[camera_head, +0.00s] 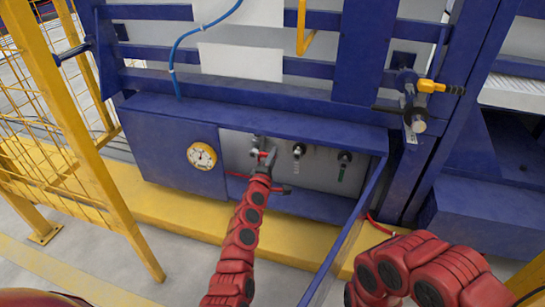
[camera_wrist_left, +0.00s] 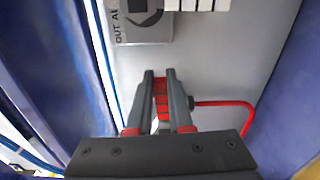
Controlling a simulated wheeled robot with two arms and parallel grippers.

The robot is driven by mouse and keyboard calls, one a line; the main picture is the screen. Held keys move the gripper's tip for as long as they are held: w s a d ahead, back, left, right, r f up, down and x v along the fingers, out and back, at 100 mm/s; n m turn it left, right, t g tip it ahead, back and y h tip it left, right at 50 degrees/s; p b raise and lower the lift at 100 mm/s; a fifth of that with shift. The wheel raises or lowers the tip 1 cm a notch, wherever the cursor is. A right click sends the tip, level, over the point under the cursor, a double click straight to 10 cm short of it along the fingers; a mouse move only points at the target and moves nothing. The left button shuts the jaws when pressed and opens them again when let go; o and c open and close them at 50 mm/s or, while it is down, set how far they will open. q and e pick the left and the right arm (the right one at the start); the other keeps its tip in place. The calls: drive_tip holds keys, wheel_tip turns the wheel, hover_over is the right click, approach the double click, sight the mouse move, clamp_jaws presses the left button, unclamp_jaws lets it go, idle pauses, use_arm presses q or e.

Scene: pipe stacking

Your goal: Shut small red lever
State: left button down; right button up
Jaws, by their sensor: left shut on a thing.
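The small red lever (camera_head: 262,154) is on the grey valve panel inside the blue cabinet, in the middle of the head view. My left gripper (camera_head: 265,160) reaches up to it from below and covers part of it. In the left wrist view, my left gripper (camera_wrist_left: 160,73) has its two dark fingers on either side of the red lever (camera_wrist_left: 161,97), closed on it. The fingers hide the lever's sides and base. My right arm shows at the lower right, but its gripper is out of sight.
A round gauge (camera_head: 201,156) is left of the lever. The blue cabinet's top edge (camera_head: 260,112) overhangs the panel. A red hose (camera_wrist_left: 235,104) curves beside my fingers. A yellow mesh fence (camera_head: 70,130) stands at left.

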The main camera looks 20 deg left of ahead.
use_arm(q)
drive_tip(key=shift+f, duration=0.15)
drive_tip(key=shift+m, duration=0.4)
use_arm(e)
drive_tip(key=shift+s+d+f+t, duration=0.25)
drive_tip(key=shift+d+f+t, duration=0.1)
drive_tip(key=shift+f, duration=0.3)
use_arm(q)
drive_tip(key=shift+f, duration=0.1)
drive_tip(key=c, duration=0.8)
unclamp_jaws()
use_arm(e)
drive_tip(key=shift+w+a+r, duration=0.1)
